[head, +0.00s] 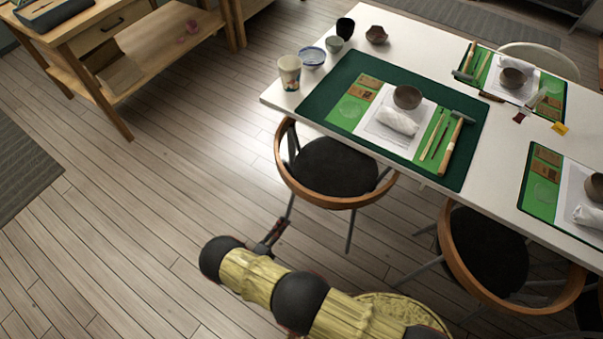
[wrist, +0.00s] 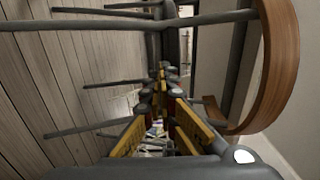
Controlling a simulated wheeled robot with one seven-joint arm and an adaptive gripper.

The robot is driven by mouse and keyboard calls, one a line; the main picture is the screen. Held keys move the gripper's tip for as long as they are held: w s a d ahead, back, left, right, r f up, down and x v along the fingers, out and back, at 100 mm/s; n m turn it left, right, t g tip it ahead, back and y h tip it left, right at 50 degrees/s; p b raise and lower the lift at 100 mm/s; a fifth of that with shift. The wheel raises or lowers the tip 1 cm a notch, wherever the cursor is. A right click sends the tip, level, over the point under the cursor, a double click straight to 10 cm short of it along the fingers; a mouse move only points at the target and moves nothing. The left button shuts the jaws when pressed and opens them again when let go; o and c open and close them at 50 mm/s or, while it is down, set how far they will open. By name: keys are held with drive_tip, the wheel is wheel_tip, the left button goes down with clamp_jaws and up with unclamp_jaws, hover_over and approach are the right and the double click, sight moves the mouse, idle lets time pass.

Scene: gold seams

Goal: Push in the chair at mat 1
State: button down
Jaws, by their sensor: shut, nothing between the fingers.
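A chair (head: 335,168) with a dark seat and a curved wooden back rail stands at the near side of the white table, by the large dark green mat (head: 314,103). Its back rail faces me, and its far part reaches up to the table edge. I see no numbers on the mats. My gripper (head: 275,231) is shut and empty, low beside the chair's near left leg; I cannot tell whether they touch. In the wrist view my gripper (wrist: 160,92) points among grey metal legs, with the wooden rail (wrist: 280,65) at the right.
A second chair (head: 485,255) stands to the right at the same side of the white table (head: 430,35). Cups and bowls stand near the table's far left corner. A wooden workbench (head: 95,40) is at upper left. The plank floor left of the chair is clear.

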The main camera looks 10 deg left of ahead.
drive_tip(key=x, duration=1.4)
drive_tip(key=shift+w, duration=0.15)
drive_tip(key=shift+d+r, duration=0.1)
drive_tip(key=shift+d, duration=0.05)
drive_tip(key=v, duration=1)
